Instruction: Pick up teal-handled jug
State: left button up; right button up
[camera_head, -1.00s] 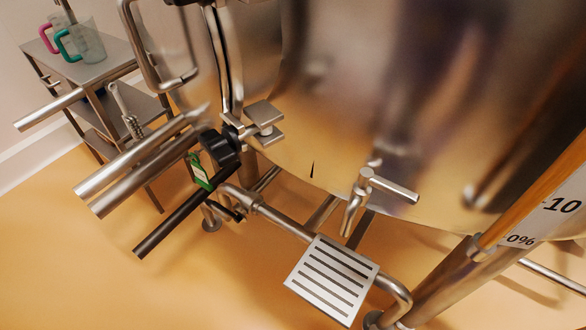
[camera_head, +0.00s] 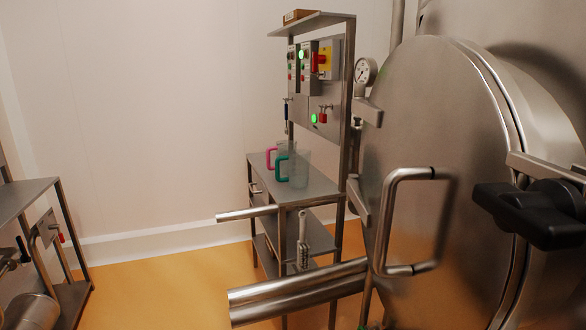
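The teal-handled jug (camera_head: 299,170) is clear and stands upright on the upper shelf of a steel stand. Its teal handle (camera_head: 281,167) points left. A second clear jug with a pink handle (camera_head: 270,158) stands just behind it, partly hidden by it. Neither of my grippers shows in the view.
The steel stand (camera_head: 318,187) carries a control panel (camera_head: 318,80) above the jugs and a brush (camera_head: 302,240) below. A large steel vessel (camera_head: 420,140) with a handle and black knob fills the right. Steel pipes (camera_head: 300,290) jut out in front. Another bench (camera_head: 25,195) stands left.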

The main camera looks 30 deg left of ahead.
aim_at(298, 160)
jog(key=i+j, duration=0.75)
jog(key=j, duration=0.2)
jog(key=i+j+z, duration=0.1)
jog(key=i+j, duration=0.65)
jog(key=j, duration=0.2)
jog(key=i+j+z, duration=0.1)
jog(key=i+j, duration=0.65)
jog(key=j, duration=0.3)
